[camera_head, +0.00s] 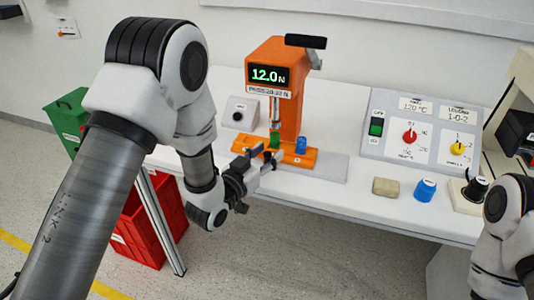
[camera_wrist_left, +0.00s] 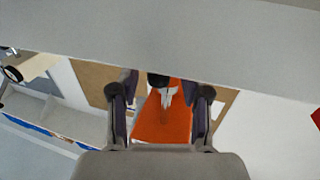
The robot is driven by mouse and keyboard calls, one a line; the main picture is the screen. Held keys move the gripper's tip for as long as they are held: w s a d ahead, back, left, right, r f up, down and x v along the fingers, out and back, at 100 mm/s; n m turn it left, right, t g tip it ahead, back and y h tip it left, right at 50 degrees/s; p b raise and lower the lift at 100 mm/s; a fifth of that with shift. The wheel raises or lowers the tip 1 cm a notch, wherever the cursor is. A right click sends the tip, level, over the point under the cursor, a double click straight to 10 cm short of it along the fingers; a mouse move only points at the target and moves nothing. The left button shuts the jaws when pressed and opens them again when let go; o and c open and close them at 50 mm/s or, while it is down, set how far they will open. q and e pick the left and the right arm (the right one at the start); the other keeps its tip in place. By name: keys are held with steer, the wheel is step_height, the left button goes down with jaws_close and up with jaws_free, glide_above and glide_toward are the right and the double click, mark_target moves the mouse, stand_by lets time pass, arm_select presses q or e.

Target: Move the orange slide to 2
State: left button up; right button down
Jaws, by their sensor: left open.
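The orange slide (camera_head: 303,157) lies on a grey strip (camera_head: 334,167) under the orange press (camera_head: 281,75). A green piece (camera_head: 274,141) sits below the press ram and a blue piece (camera_head: 301,145) stands to its right. My left gripper (camera_head: 263,156) is at the slide's left front side and hides part of it. In the left wrist view its fingers (camera_wrist_left: 160,112) are open, with an orange surface (camera_wrist_left: 160,127) between them; I cannot tell if they touch it. Any numbers on the slide are too small to read. My right gripper is out of view; only its arm shows.
The press display (camera_head: 268,75) reads 12.0 N. A panel (camera_head: 378,150) with red and yellow knobs stands to the right. A beige block (camera_head: 386,187), a blue knob (camera_head: 425,189) and a black knob (camera_head: 474,187) are near the front edge. A red crate (camera_head: 148,228) is below.

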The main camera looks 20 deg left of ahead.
arm_select(q)
steer(key=v, duration=0.7)
steer(key=shift+s, duration=0.1)
